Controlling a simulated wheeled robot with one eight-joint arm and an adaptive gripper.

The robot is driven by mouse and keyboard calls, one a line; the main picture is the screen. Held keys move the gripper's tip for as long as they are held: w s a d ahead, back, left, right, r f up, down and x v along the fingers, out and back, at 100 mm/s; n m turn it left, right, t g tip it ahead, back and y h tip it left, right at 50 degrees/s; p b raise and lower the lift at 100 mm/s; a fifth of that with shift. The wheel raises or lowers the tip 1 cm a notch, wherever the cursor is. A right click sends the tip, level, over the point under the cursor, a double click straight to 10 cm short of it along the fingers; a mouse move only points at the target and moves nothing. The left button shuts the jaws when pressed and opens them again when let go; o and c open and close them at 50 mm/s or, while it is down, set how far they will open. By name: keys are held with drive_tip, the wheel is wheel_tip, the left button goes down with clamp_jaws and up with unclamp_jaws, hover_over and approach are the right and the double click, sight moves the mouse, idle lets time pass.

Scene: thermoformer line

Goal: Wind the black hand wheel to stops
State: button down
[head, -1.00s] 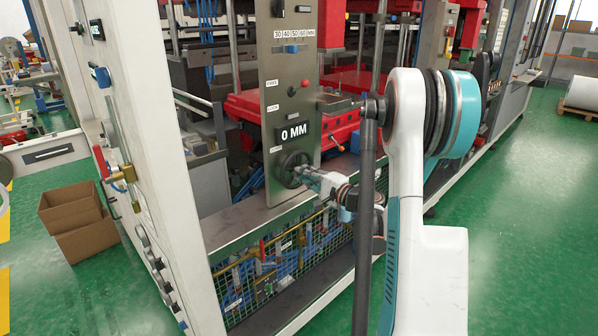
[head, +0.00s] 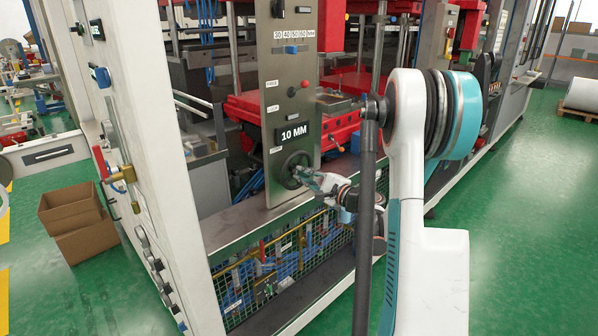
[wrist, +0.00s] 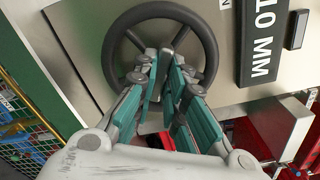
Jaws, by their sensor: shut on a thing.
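The black hand wheel (head: 289,170) is mounted on the steel panel (head: 290,100), below a display (head: 293,133) reading 10 MM. In the wrist view the wheel (wrist: 113,42) shows as a black ring with spokes, and the display (wrist: 262,40) also reads 10 MM. My gripper (head: 304,172) reaches the wheel from the right, at its face. In the wrist view my gripper's teal-padded fingers (wrist: 168,62) extend over the lower middle of the wheel and are shut on part of it. The exact part between the fingertips is hidden.
Red machine parts (head: 250,108) are behind the panel. A mesh guard (head: 270,265) with hoses lies below. Cardboard boxes (head: 75,220) stand on the floor at left.

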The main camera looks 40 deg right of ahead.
drive_tip(key=shift+m, duration=1.4)
drive_tip(key=shift+m, duration=1.4)
drive_tip(key=shift+m, duration=1.1)
drive_tip(key=c, duration=1.6)
unclamp_jaws()
drive_tip(key=shift+o, duration=0.2)
